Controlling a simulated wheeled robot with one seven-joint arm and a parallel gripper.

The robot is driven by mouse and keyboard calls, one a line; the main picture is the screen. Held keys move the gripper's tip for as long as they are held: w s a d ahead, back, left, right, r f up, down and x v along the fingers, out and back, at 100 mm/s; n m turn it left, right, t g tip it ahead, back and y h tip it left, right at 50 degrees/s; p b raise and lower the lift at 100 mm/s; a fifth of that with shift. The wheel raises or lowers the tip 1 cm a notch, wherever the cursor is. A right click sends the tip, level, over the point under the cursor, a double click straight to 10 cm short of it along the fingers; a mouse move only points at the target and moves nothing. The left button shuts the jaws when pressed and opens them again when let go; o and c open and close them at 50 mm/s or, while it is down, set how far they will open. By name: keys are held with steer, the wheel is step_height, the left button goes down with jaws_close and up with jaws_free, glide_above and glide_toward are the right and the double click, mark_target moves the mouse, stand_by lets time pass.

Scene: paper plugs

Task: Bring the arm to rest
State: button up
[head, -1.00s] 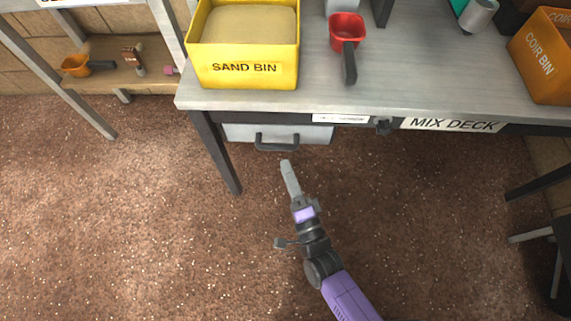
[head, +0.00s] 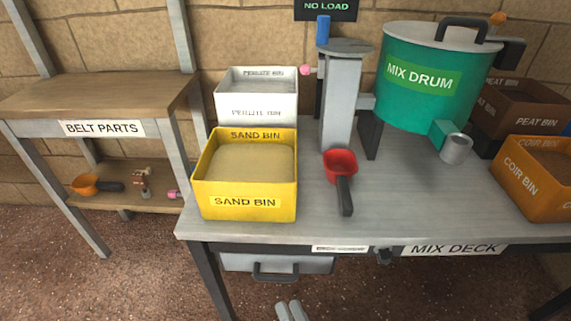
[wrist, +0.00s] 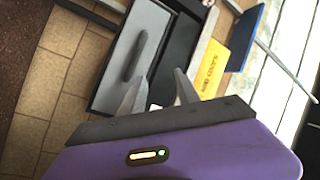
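My gripper (head: 291,311) shows only by its two grey fingertips at the bottom edge of the head view, in front of and below the deck's drawer. In the wrist view my gripper (wrist: 160,90) has its two fingers spread apart with nothing between them. The rest of my arm is outside the head view. The drawer (head: 300,264) under the deck has a dark handle (head: 275,272); in the wrist view a grey panel with a dark handle (wrist: 134,58) lies beyond the fingers. I cannot tell whether the drawer is fully shut.
The mix deck (head: 330,222) carries the yellow sand bin (head: 245,203), white perlite bin (head: 256,108), red scoop (head: 341,162), green mix drum (head: 415,95) and orange coir bin (head: 530,185). A wooden shelf unit (head: 90,100) stands left. Open floor (head: 150,285) lies in front.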

steer(key=s+d+r+n+g+h, duration=0.2)
steer(key=s+d+r+h, duration=0.3)
steer(key=s+d, duration=0.6)
steer(key=s+d+r+n+g+h, duration=0.1)
steer(key=s+d+r+n+h, duration=0.2)
steer(key=s+d+r, duration=0.85)
steer(key=s+a+r+p, duration=0.1)
steer(key=a+r+p, duration=0.1)
steer(key=r+p, duration=0.9)
steer(key=s+a+r+p, duration=0.2)
steer(key=r+p, duration=0.9)
steer(key=p, duration=0.4)
steer(key=shift+p, duration=0.3)
